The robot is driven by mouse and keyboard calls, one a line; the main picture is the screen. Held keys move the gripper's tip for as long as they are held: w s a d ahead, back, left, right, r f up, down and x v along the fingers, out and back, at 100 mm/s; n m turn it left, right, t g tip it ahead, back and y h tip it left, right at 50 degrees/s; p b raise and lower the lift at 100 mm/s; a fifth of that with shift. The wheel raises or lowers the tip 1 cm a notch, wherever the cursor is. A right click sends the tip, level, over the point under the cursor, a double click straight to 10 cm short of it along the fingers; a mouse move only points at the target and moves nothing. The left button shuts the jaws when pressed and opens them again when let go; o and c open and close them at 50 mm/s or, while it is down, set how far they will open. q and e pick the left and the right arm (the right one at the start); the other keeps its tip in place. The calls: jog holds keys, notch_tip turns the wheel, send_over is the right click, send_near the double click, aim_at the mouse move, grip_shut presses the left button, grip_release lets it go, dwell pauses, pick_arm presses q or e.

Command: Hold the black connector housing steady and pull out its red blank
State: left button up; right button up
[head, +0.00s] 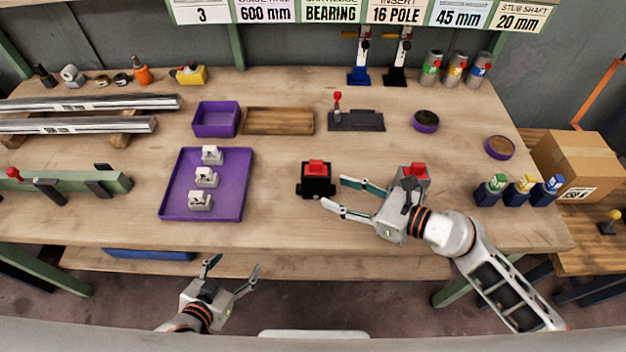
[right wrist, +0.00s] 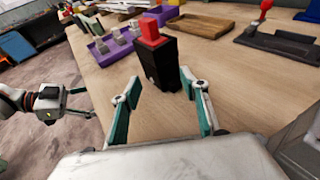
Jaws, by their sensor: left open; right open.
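The black connector housing (head: 316,187) stands upright on the wooden bench, right of the purple tray. Its red blank (head: 316,166) sits in its top. In the right wrist view the black housing (right wrist: 158,68) and red blank (right wrist: 150,32) stand ahead of my fingers. My right gripper (head: 333,191) is open, its fingertips pointing left toward the housing, just to its right, with nothing between them. It also shows in the right wrist view (right wrist: 158,95). My left gripper (head: 233,264) is open and empty, below the bench's front edge, far from the housing.
The purple tray (head: 247,190) holds several light grey parts. Small yellow-, green- and blue-topped blocks (head: 522,188) stand at right. A wooden tray (head: 278,121) and black fixture (head: 357,121) lie behind.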

aim_at(329, 192)
jog(key=x, duration=0.6)
jog(key=shift+a+f, duration=0.1)
jog(key=shift+f, duration=0.1)
jog(key=shift+f, duration=0.1)
jog(key=c, duration=0.4)
jog(key=shift+c, duration=0.2)
